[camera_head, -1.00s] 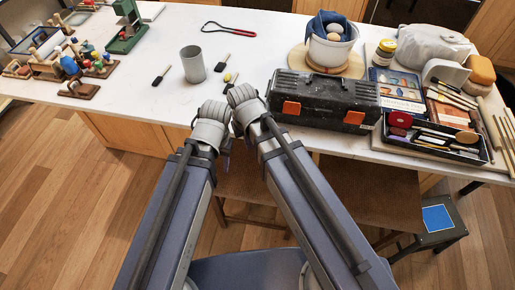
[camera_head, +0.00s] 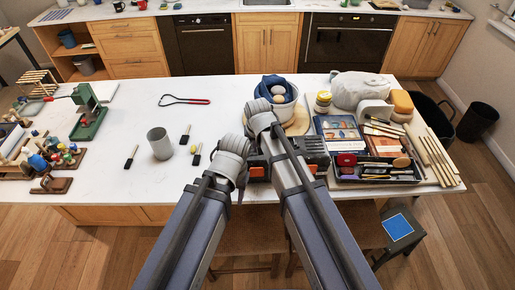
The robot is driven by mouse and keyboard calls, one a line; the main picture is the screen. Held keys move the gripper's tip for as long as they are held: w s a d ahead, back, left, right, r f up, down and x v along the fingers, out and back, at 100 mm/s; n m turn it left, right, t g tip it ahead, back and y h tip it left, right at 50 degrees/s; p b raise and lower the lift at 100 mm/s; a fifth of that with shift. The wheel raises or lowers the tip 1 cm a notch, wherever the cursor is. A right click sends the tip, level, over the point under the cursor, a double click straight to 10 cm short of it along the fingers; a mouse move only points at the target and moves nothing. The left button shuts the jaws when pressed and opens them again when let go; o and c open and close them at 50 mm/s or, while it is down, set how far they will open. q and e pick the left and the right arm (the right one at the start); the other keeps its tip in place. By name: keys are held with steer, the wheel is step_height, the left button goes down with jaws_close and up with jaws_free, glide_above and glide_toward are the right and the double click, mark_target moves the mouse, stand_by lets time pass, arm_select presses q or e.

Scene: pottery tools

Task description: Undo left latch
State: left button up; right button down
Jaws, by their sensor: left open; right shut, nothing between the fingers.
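The black toolbox (camera_head: 312,147) stands near the front edge of the white table, largely hidden behind my arms. Its left orange latch (camera_head: 257,170) shows in the gap between my two arms. Its right orange latch (camera_head: 312,169) shows just right of my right arm. I cannot tell whether either latch is undone. My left gripper (camera_head: 232,147) is open, left of the toolbox, its fingers mostly hidden by the wrist. Contact with the toolbox cannot be made out.
A dark tray of tools (camera_head: 376,178) lies right of the toolbox. A green press (camera_head: 88,115) stands far left.

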steer(key=shift+f, duration=0.2)
steer(key=b, duration=0.7)
glide_above(256, 167)
steer(key=shift+s+d+f, duration=0.1)
steer(key=shift+s+f, duration=0.05)
steer(key=shift+f, duration=1.65)
steer(key=shift+s+f, duration=0.1)
steer(key=shift+f, duration=1.65)
steer(key=shift+b+x, duration=0.8)
steer(key=shift+b, duration=0.25)
steer(key=shift+s+f, duration=0.1)
steer(key=shift+s, duration=1.2)
steer(key=s+r+p, duration=0.5)
steer(key=r+p, duration=0.1)
steer(key=shift+s, duration=0.1)
